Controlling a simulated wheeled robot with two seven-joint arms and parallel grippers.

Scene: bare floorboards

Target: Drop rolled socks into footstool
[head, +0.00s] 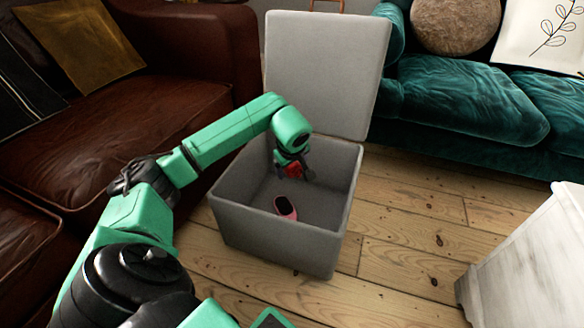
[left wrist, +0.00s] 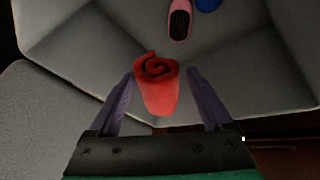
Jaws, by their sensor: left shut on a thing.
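The grey footstool (head: 272,239) stands on the floor with its lid (head: 328,70) raised at the back. My left gripper (head: 293,172) is inside the open box, below the rim level, shut on a red rolled sock (left wrist: 158,92). The red sock also shows in the head view (head: 292,170) as a small patch between the fingers. A pink rolled item with a dark opening (head: 287,212) lies on the box floor; it also shows in the left wrist view (left wrist: 181,8). A blue item (left wrist: 208,4) is partly cut off beside it. My right gripper is not in view.
A brown leather sofa (head: 150,110) stands close on the left, under my left arm. A teal sofa (head: 465,95) is behind on the right. A white piece of furniture (head: 535,260) stands at the lower right. Bare floorboards (head: 410,235) lie open between.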

